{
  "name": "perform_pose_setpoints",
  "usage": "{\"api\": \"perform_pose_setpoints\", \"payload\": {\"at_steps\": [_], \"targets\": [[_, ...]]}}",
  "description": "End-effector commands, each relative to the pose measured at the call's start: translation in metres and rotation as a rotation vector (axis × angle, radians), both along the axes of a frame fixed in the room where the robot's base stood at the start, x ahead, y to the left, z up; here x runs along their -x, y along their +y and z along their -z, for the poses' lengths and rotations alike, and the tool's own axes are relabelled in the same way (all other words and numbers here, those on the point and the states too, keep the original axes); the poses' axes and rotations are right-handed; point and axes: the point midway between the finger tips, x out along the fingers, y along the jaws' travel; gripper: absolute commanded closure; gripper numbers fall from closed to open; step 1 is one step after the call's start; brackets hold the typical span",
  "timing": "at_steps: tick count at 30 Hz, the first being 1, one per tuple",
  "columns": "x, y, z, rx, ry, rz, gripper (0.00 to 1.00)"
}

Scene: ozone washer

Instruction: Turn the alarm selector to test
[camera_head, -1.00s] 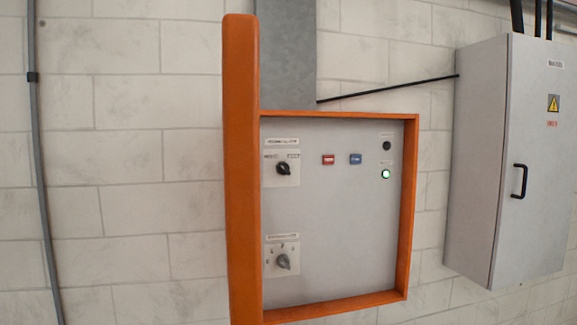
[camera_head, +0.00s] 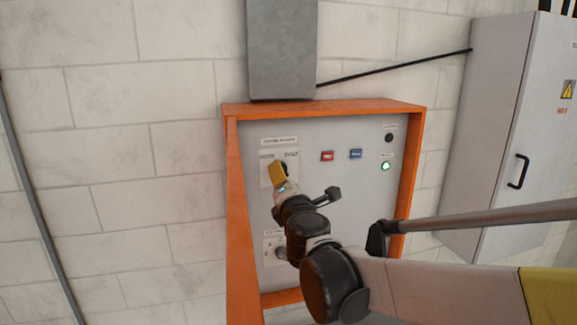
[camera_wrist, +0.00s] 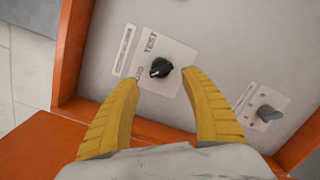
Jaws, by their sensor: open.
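The alarm selector is a black rotary knob (camera_wrist: 160,67) on a white plate in the wrist view, with "TEST" printed at the plate's upper part. My gripper (camera_wrist: 160,77) is open, its two yellow fingers on either side of the knob in the picture. I cannot tell whether they touch it. In the head view my gripper (camera_head: 280,172) is in front of the upper left selector plate (camera_head: 266,173) and covers part of the knob. A second, grey selector (camera_wrist: 268,113) is at the right in the wrist view.
An orange frame (camera_head: 234,200) borders the grey panel (camera_head: 345,205) and stands out from it. The panel also has a red button (camera_head: 327,156), a blue button (camera_head: 355,154) and a lit green lamp (camera_head: 386,166). A grey cabinet (camera_head: 485,120) is at the right.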

Motion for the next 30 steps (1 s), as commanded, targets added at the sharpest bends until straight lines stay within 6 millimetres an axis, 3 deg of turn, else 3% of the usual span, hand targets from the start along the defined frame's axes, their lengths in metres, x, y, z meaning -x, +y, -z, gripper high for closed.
{"api": "perform_pose_setpoints", "payload": {"at_steps": [3,9,21,22,26,27,30], "targets": [[-0.025,0.004,-0.001,-0.001,0.0,0.001,0.46],[-0.054,0.009,-0.001,-0.003,0.001,0.001,0.46],[-0.063,0.01,0.0,-0.003,0.001,0.001,0.46],[-0.063,0.01,0.0,-0.003,0.001,0.001,0.5],[-0.063,0.01,0.0,-0.003,0.001,0.001,0.9],[-0.063,0.01,-0.001,-0.003,0.001,0.001,0.95],[-0.063,0.01,-0.001,-0.003,0.001,0.001,0.95]]}}
